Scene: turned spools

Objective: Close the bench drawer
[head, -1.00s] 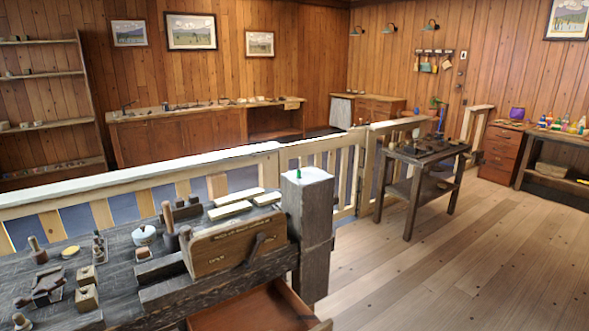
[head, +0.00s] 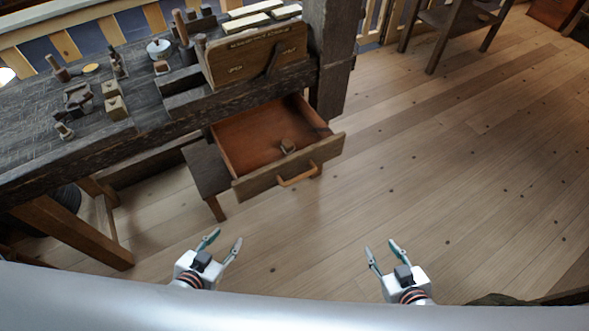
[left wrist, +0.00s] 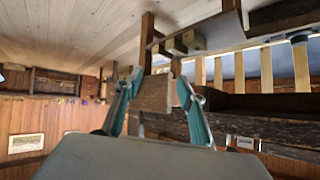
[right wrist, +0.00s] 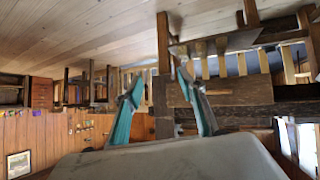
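The bench drawer (head: 250,139) is pulled out from under the dark wooden bench (head: 146,128). It has a reddish inside and a curved light-wood handle (head: 298,176) on its front board. A small brownish object (head: 288,146) lies inside, close to the front. My left gripper (head: 223,243) is open and empty, in front of the drawer and to its lower left. My right gripper (head: 381,252) is open and empty, to the drawer's lower right. Both are well apart from the handle. Both wrist views show spread teal fingers with nothing between them.
Wooden blocks, tools and a lidded white pot (head: 159,49) stand on the bench top. An upright wooden board with lettering (head: 255,55) rises above the drawer. A thick post (head: 331,60) stands at the bench's right end. The plank floor (head: 440,170) to the right is clear.

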